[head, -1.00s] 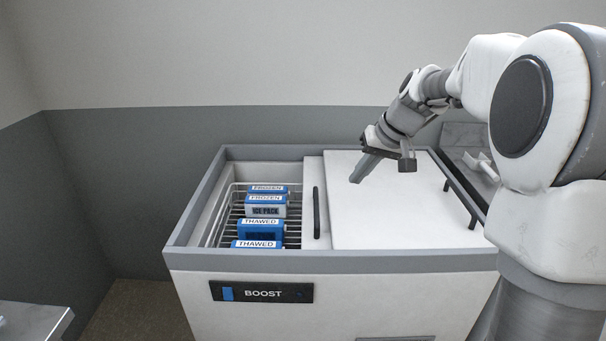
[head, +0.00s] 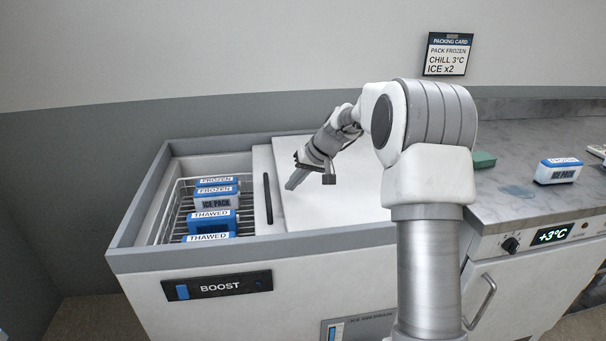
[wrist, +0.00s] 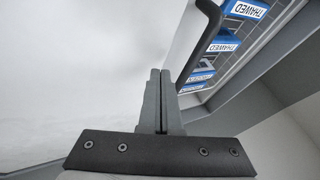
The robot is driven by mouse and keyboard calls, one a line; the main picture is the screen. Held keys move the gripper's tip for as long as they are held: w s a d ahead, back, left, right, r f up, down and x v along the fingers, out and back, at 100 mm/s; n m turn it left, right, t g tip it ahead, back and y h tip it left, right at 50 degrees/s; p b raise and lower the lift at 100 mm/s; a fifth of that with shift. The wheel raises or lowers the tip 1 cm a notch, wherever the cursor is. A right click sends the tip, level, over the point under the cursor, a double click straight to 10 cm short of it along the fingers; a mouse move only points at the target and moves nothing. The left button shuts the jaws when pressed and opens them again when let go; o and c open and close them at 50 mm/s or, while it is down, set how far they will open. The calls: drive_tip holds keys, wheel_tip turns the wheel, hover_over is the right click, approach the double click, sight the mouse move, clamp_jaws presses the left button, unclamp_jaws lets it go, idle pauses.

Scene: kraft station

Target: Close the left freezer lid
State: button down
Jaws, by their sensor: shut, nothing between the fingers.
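The chest freezer (head: 180,262) stands open on its left side. The left freezer lid (head: 262,168) is a white panel with an upright black handle (head: 268,198). It is slid to the right, so only a narrow strip shows beside the white right lid (head: 352,205). My gripper (head: 291,185) is shut and empty, pointing down over the right lid, just right of the handle. In the wrist view its shut fingertips (wrist: 159,75) appear beside the dark handle (wrist: 200,45). I cannot tell whether they touch anything.
The open bay holds a wire basket (head: 168,212) with several blue-and-white ice packs (head: 216,202) labelled frozen or thawed. A counter (head: 515,195) on the right carries another pack (head: 559,171) and a green block (head: 483,159). A packing card (head: 448,54) hangs on the wall.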

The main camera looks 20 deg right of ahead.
sight(280, 207)
drive_tip(key=a, duration=0.3)
drive_tip(key=shift+w+a+f, duration=0.2)
drive_tip(key=shift+a+f, duration=0.05)
drive_tip(key=shift+a, duration=0.05)
drive_tip(key=shift+a, duration=0.15)
drive_tip(key=w+a+p, duration=0.3)
drive_tip(key=a+p, duration=0.4)
drive_tip(key=a, duration=2.4)
drive_tip(key=shift+w, duration=0.15)
